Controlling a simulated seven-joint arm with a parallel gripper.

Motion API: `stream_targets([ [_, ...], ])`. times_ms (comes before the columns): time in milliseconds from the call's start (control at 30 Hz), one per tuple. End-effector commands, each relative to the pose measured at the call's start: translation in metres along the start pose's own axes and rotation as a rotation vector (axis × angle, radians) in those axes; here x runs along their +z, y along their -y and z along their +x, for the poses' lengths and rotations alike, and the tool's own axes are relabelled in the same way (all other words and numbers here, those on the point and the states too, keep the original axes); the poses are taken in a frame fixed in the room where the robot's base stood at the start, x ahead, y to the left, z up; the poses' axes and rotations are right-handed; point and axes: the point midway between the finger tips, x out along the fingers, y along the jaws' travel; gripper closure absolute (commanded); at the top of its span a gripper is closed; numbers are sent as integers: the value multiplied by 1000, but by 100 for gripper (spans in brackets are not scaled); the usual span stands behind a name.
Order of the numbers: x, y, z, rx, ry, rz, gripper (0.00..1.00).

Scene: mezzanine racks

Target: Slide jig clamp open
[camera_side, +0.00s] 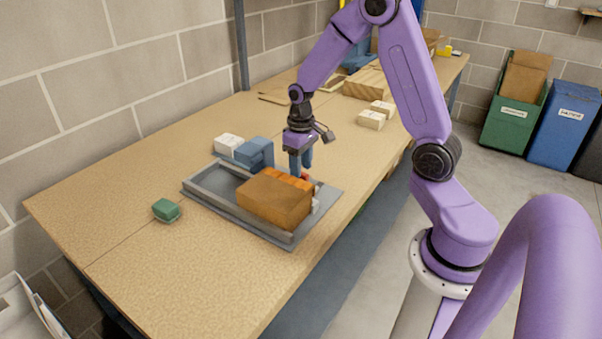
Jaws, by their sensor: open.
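The jig is a grey, low-walled frame (207,199) on the near part of the workbench. A brown block (272,204) sits in its right half, with an orange ridged strip (290,182) along its far side. A small pale part (316,205) shows at the block's right end; I cannot tell if it is the clamp. My gripper (302,172) points down with open blue fingers at the jig's far right side, just behind the orange strip. A small red part (306,177) shows by the fingertips. The block hides part of this area, and contact cannot be told.
A blue block (254,152) and a white box (228,144) stand behind the jig. A green block (166,210) lies left of it. Pale boxes (371,120) and stacked wood (364,84) are farther back. The bench's near left is clear.

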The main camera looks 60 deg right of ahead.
Motion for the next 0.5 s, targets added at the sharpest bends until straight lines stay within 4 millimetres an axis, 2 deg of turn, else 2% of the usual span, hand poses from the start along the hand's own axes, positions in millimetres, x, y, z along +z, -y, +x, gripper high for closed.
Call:
stream_targets([
  [200,0,0,24,0,2,1,55],
  [500,0,0,31,0,0,1,55],
])
